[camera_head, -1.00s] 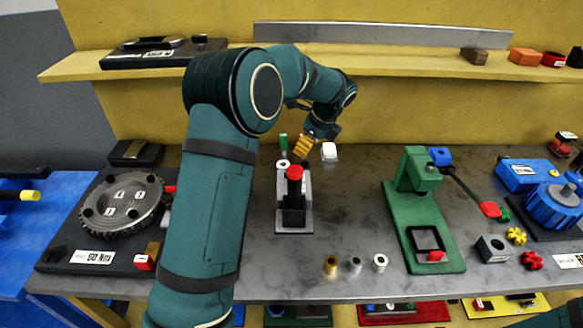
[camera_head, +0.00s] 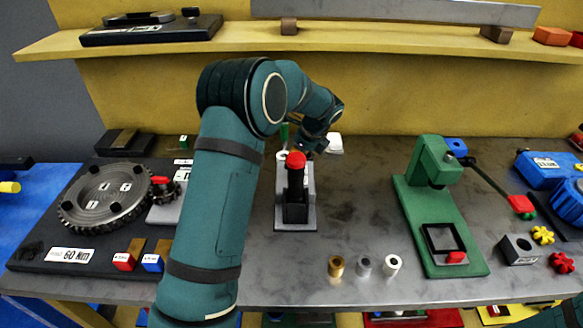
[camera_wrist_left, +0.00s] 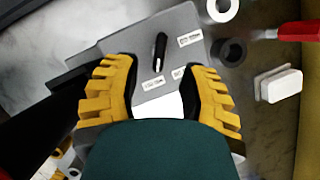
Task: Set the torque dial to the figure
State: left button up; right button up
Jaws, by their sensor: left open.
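The torque dial (camera_wrist_left: 161,47) is a black pointer knob on a grey plate (camera_wrist_left: 142,32) in the left wrist view. Small white labels (camera_wrist_left: 190,38) stand around it; their print is too small to read. My left gripper (camera_wrist_left: 160,72) is open, its yellow fingers on either side of the plate's lower part, with the knob ahead between them and untouched. In the head view this gripper (camera_head: 316,141) is behind the red-topped black post (camera_head: 296,180), and its fingers are hidden. A plate reading 60 Nm (camera_head: 68,255) lies on the dark board at left. My right gripper is not in view.
The black post stands on a grey base (camera_head: 308,208). A white block (camera_wrist_left: 278,85) and a red-handled tool (camera_wrist_left: 290,32) lie near the dial. A green press (camera_head: 440,215) stands at right. A toothed wheel (camera_head: 112,194) is at left. A shelf (camera_head: 370,48) runs behind.

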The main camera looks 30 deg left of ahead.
pick_arm(q)
jog(key=shift+b+x, duration=0.3)
jog(key=shift+x, duration=2.4)
grip_shut()
